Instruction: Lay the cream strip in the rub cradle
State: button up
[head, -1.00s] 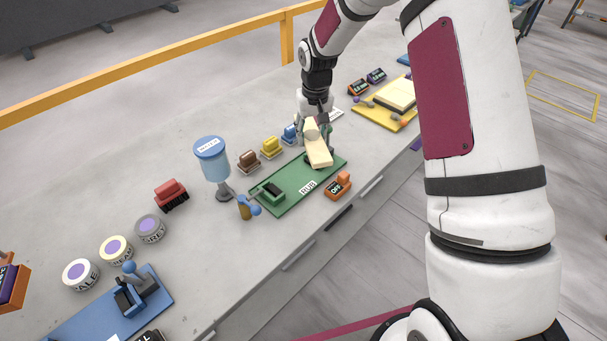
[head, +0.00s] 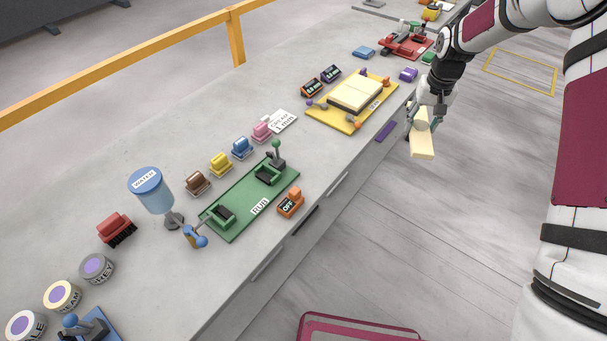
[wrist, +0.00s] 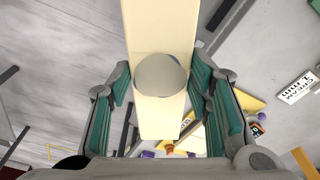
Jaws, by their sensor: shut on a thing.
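The cream strip (head: 422,143) is held in my gripper (head: 432,112), out past the slab's front edge and over the floor.
An orange OFF switch (head: 291,203) sits beside the green plate. Brown, yellow, blue and pink blocks stand behind it, and a blue water container (head: 152,192) is at its left. A yellow plate (head: 341,119) bearing a cream block lies to the right.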

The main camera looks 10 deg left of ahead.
aim_at(245, 195)
jog(key=i+l+z, duration=0.1)
jog(key=z, duration=0.3)
jog(key=i+l+z, duration=0.1)
jog(key=z, duration=0.25)
jog(key=i+z, duration=0.1)
jog(key=z, duration=0.3)
jog(key=i+l+u, duration=0.1)
jog(key=i, duration=0.4)
jog(key=u, duration=0.5)
jog(key=i+l+u, duration=0.1)
jog(key=u, duration=0.9)
jog(key=l+u, duration=0.15)
jog(key=u, duration=0.3)
jog(key=l+u, duration=0.1)
jog(key=u, duration=0.4)
jog(key=l+u, duration=0.1)
jog(key=u, duration=0.4)
